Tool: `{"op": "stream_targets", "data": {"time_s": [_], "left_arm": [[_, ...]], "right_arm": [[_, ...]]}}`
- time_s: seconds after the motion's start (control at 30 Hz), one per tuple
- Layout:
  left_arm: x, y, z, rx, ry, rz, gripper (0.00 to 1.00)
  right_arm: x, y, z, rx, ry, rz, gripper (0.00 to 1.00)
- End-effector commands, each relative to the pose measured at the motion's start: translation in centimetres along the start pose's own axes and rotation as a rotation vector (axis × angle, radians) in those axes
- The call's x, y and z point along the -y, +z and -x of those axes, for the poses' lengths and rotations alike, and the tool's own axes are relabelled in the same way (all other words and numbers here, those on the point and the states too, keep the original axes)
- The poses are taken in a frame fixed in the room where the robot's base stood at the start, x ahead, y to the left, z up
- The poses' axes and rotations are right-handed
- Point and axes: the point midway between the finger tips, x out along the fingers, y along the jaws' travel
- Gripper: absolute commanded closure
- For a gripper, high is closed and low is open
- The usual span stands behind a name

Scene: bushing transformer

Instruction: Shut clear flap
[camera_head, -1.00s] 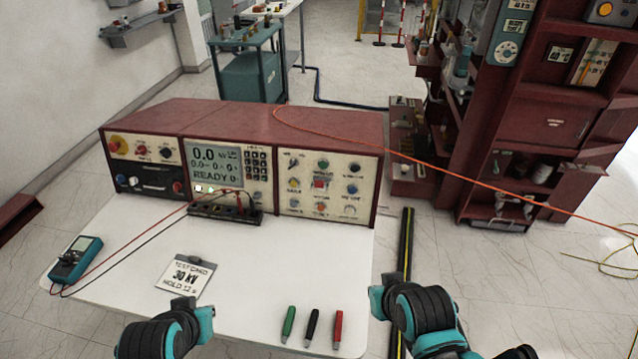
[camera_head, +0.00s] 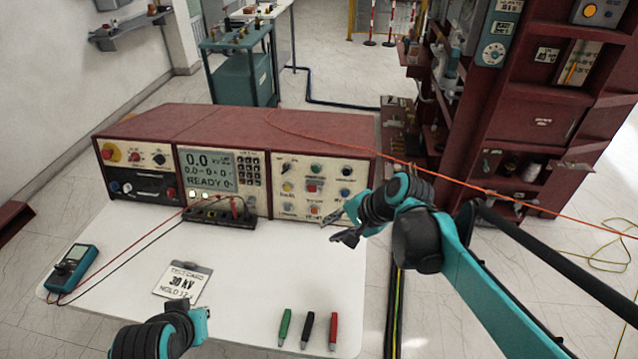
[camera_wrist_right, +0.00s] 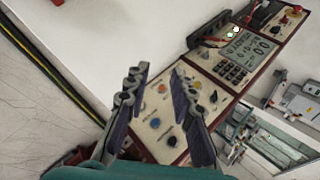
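The red test console (camera_head: 245,130) stands at the back of the white table. Its right panel (camera_head: 300,205) carries several knobs and buttons, with a red button (camera_head: 313,185) near the middle. I cannot make out a clear flap in either view. My right gripper (camera_head: 340,228) is in front of this panel's lower right part. In the right wrist view its two fingers (camera_wrist_right: 158,76) are apart with nothing between them, and the panel (camera_wrist_right: 165,120) shows behind and between them. My left gripper (camera_head: 198,310) is low at the table's front left; its fingers are not clear.
A blue multimeter (camera_head: 74,268), a test card (camera_head: 182,280) and a black terminal strip (camera_head: 220,215) with leads lie on the table. Green (camera_head: 284,327), black (camera_head: 307,330) and red (camera_head: 333,331) probes lie in front. An orange cable (camera_head: 480,187) crosses behind my right arm.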

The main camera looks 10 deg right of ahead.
Motion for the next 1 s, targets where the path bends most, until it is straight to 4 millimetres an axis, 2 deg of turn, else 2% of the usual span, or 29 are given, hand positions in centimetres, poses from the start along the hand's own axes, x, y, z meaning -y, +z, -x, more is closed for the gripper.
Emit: {"op": "stream_targets", "data": {"time_s": [0.03, 0.2, 0.3, 0.43, 0.57, 0.7, 0.83, 1.0], "left_arm": [[0.0, -0.3, 0.4, 0.0, 0.0, 0.0, 1.0], [0.0, -0.8, 1.1, 0.0, 0.0, 0.0, 1.0], [0.0, -1.1, 1.5, 0.0, 0.0, 0.0, 1.0], [0.0, -1.5, 2.0, 0.0, 0.0, 0.0, 1.0], [0.0, -1.9, 2.6, 0.0, 0.0, 0.0, 1.0], [0.0, -2.2, 3.1, 0.0, 0.0, 0.0, 1.0], [0.0, -2.4, 3.4, 0.0, 0.0, 0.0, 1.0], [0.0, -2.5, 3.5, 0.0, 0.0, 0.0, 1.0]], "right_arm": [[1.8, -1.4, -0.7, 0.044, -0.025, -0.104, 0.76], [6.1, -5.1, -3.3, 0.224, -0.099, -0.46, 0.76], [8.0, -7.5, -4.9, 0.342, -0.129, -0.655, 0.76], [9.4, -10.8, -6.8, 0.507, -0.152, -0.891, 0.76], [9.5, -14.1, -8.6, 0.686, -0.154, -1.102, 0.76], [8.4, -16.9, -10.0, 0.878, -0.131, -1.284, 0.76], [6.8, -18.6, -10.8, 1.016, -0.1, -1.392, 0.76], [5.6, -19.3, -11.3, 1.106, -0.072, -1.452, 0.76]]}}
